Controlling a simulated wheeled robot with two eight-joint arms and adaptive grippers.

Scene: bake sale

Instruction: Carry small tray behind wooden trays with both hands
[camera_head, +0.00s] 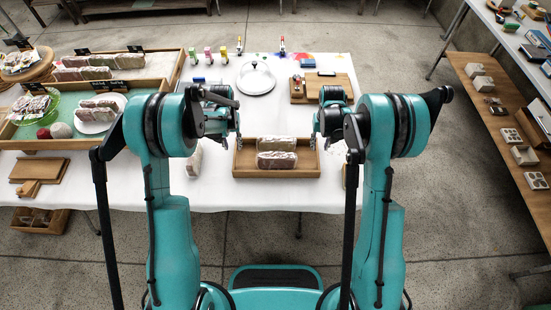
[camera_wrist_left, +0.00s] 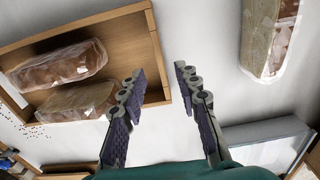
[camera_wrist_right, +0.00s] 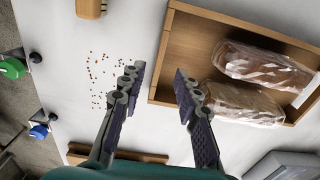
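The small wooden tray (camera_head: 277,174) stands on the white table between my two arms in the head view. It holds two wrapped loaves (camera_head: 276,151). My left gripper (camera_wrist_left: 160,72) is open at one short side, its fingers on either side of that wall as seen from above. My right gripper (camera_wrist_right: 158,72) is open at the opposite short side, fingers likewise on either side of the wall. Contact and height over the walls are unclear. Larger wooden trays (camera_head: 178,72) with baked goods stand at left.
A clear dome (camera_head: 256,77) and a wooden board (camera_head: 330,86) stand behind the small tray. Small bottles (camera_head: 208,56) line the back left. A wrapped loaf (camera_wrist_left: 268,35) lies outside the tray near my left gripper. Small boards (camera_head: 38,172) lie at the front left.

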